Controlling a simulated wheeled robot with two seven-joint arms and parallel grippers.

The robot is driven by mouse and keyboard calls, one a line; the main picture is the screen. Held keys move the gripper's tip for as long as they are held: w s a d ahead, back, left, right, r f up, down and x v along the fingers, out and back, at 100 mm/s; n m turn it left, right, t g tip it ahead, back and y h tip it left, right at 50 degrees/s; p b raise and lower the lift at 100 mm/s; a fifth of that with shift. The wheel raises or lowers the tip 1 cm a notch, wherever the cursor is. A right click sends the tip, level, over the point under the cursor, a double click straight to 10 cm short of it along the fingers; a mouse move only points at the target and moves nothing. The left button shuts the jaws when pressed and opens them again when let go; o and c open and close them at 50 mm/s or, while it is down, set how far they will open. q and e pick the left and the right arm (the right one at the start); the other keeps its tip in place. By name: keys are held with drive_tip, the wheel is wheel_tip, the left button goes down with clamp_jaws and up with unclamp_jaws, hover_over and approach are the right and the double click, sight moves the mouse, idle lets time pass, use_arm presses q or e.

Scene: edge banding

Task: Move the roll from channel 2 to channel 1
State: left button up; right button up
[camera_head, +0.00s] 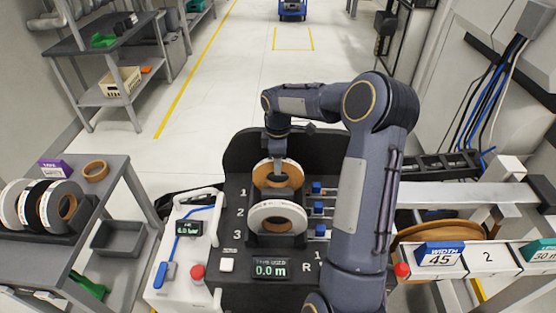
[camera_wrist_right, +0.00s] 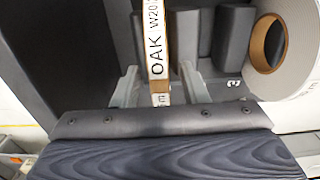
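The brown oak roll (camera_head: 262,175) stands upright in the rack at the channel marked 1, and its lower part is hidden. In the right wrist view the roll shows edge-on with its OAK label (camera_wrist_right: 157,45). My right gripper (camera_head: 278,163) reaches down over this roll. In the right wrist view its two fingers (camera_wrist_right: 160,85) stand on either side of the roll, with a visible gap on each side. A white roll (camera_head: 260,214) stands in channel 3, and it also shows in the right wrist view (camera_wrist_right: 299,50). Channel 2, between them, looks empty. My left gripper is not in view.
A panel with a red button (camera_head: 198,271) and a display (camera_head: 270,269) stand by the rack. Several blue-capped pins (camera_head: 318,209) are right of the channels. A side table at left holds more rolls (camera_head: 58,203) and a purple box (camera_head: 55,169).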

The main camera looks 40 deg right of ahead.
drive_tip(key=shift+r+p, duration=0.35)
drive_tip(key=shift+r, duration=0.15)
wheel_tip(320, 180, up, 11)
drive_tip(key=s+a+r+m+t, duration=0.1)
drive_tip(key=s+a+r+m, duration=0.1)
drive_tip(key=s+a+r, duration=0.25)
drive_tip(key=s+a+f+m+t+y, duration=0.2)
drive_tip(key=s+a+m, duration=0.3)
drive_tip(key=s+a, duration=0.3)
drive_tip(key=s+a+f+m+t+y, duration=0.1)
drive_tip(key=s+a+f+m, duration=0.3)
drive_tip(key=s+a, duration=0.4)
drive_tip(key=s+t, duration=0.1)
drive_tip(key=s, duration=0.4)
drive_tip(key=shift+m+t+y+b, duration=0.3)
drive_tip(key=shift+m+y+b, duration=0.1)
drive_tip(key=shift+s, duration=0.1)
